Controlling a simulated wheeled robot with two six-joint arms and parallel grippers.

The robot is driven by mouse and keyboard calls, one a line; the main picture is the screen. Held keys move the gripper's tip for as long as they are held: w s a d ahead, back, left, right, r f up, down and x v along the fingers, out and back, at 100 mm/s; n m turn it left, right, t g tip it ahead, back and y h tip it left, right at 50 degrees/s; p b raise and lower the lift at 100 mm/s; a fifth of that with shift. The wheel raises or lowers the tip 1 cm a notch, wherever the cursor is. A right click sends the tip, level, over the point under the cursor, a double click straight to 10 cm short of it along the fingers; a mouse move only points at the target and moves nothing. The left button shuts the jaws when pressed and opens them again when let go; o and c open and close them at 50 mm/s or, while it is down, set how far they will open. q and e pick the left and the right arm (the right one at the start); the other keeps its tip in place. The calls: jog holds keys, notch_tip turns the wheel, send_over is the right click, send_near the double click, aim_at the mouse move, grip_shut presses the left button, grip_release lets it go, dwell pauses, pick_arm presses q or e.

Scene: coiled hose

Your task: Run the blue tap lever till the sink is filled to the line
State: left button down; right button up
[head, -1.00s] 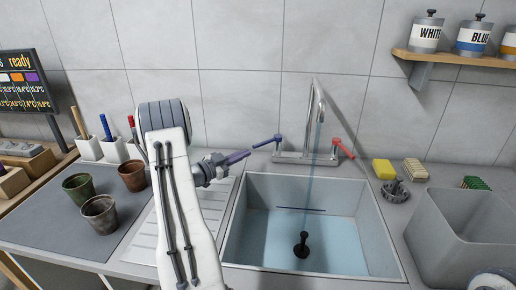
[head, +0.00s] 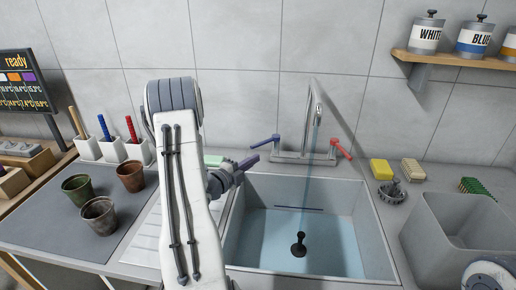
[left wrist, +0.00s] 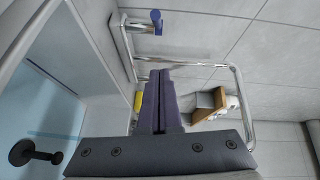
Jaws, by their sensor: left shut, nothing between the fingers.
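The blue tap lever (head: 264,142) sticks out left from the base of the chrome tap (head: 314,110). It also shows at the top of the left wrist view (left wrist: 156,21). A thin stream falls from the spout into the grey sink (head: 232,225), where bluish water (head: 335,245) covers the floor around a black plug (head: 299,244). A dark line (head: 298,208) marks the back wall, close to the water's far edge. My left gripper (head: 254,160), with purple fingers, is shut and empty, just below and apart from the lever. It also shows in the wrist view (left wrist: 160,95).
A red lever (head: 341,148) is on the tap's right. A yellow sponge (head: 381,169), brushes and a grey bin (head: 455,235) stand right of the sink. Several pots (head: 99,215) sit on the left mat. A shelf with canisters (head: 427,34) hangs upper right.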

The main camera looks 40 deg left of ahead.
aim_at(254, 147)
pick_arm(q)
jog(key=w+a+p, duration=0.2)
jog(key=w+a, duration=0.1)
jog(key=w, duration=0.4)
jog(key=shift+a+f+p, duration=0.35)
jog(key=shift+f, duration=0.1)
jog(key=shift+w+a+f+b, duration=0.15)
jog(key=shift+w+a+b, duration=0.05)
jog(key=shift+a+b, duration=0.95)
jog(key=shift+d, duration=0.1)
